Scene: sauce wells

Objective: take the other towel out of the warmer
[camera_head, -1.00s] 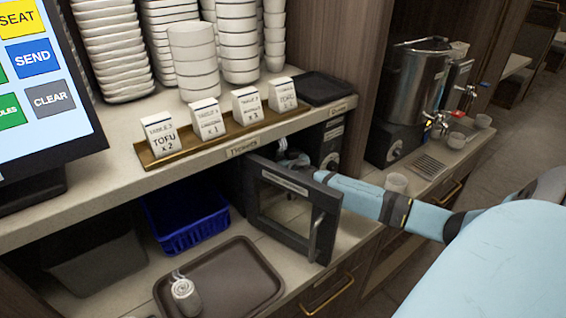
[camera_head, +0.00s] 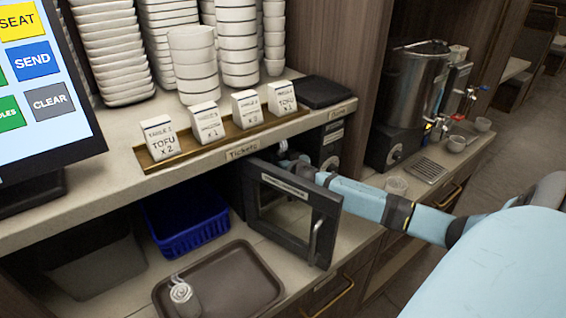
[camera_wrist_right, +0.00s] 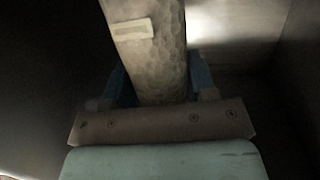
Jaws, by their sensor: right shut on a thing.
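The warmer's dark door (camera_head: 265,219) stands open below the shelf, and the warmer's inside is mostly hidden in the head view. My right arm reaches in behind the door. In the right wrist view my right gripper (camera_wrist_right: 155,92) is shut on a pale rolled towel (camera_wrist_right: 148,50), with a blue finger on each side of it. The towel is inside the dim metal cavity. My left gripper is not in view.
A blue basket (camera_head: 185,220) stands left of the warmer. Ticket stands line the wooden strip (camera_head: 215,137) on the shelf above. A steel urn (camera_head: 420,85) and a cup (camera_head: 396,185) stand to the right. The tray's right part is bare.

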